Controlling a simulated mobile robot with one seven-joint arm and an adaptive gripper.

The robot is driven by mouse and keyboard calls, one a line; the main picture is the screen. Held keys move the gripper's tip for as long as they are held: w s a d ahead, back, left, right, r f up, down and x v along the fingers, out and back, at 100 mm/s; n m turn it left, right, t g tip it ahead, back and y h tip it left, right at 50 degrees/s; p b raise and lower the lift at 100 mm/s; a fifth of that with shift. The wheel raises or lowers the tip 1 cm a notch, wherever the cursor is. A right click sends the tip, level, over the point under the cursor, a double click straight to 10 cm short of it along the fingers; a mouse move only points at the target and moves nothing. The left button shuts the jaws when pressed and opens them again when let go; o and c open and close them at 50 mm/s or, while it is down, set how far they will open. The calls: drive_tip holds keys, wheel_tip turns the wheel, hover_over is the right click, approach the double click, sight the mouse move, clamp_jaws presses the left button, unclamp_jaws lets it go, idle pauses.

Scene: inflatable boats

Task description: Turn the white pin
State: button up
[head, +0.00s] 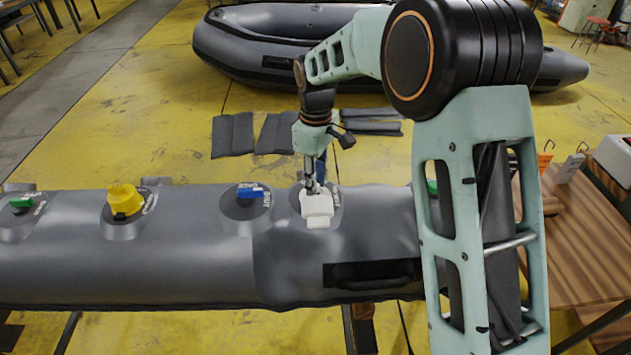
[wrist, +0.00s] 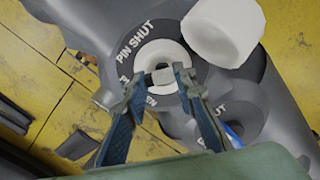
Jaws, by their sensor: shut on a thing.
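The white pin (wrist: 162,76) sits in the middle of a round white valve (wrist: 172,52) on the grey inflatable tube, with a dark ring lettered "PIN SHUT" around it. My gripper (wrist: 157,80) has its two blue-grey fingertips on either side of the pin, shut on it. A white cap (wrist: 224,32) hangs open beside the valve, at upper right in the wrist view. In the head view my gripper (head: 312,186) points down at the valve, and the white cap (head: 317,206) hides the pin.
The grey tube (head: 180,265) also carries valves with a blue (head: 250,190), a yellow (head: 124,200) and a green cap (head: 21,202). A black handle (head: 372,277) is on its front. A wooden table (head: 585,225) stands at right. A grey boat (head: 240,45) lies behind.

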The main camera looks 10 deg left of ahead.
drive_tip(key=m, duration=0.6)
drive_tip(key=shift+d+m, duration=0.1)
drive_tip(key=shift+m, duration=0.2)
drive_tip(key=m, duration=0.5)
drive_tip(key=shift+s+b, duration=0.15)
drive_tip(key=shift+b, duration=0.2)
drive_tip(key=shift+m, duration=0.3)
drive_tip(key=o, duration=1.2)
drive_tip(key=shift+c, duration=0.2)
drive_tip(key=shift+r, duration=0.1)
wheel_tip(320, 180, up, 12)
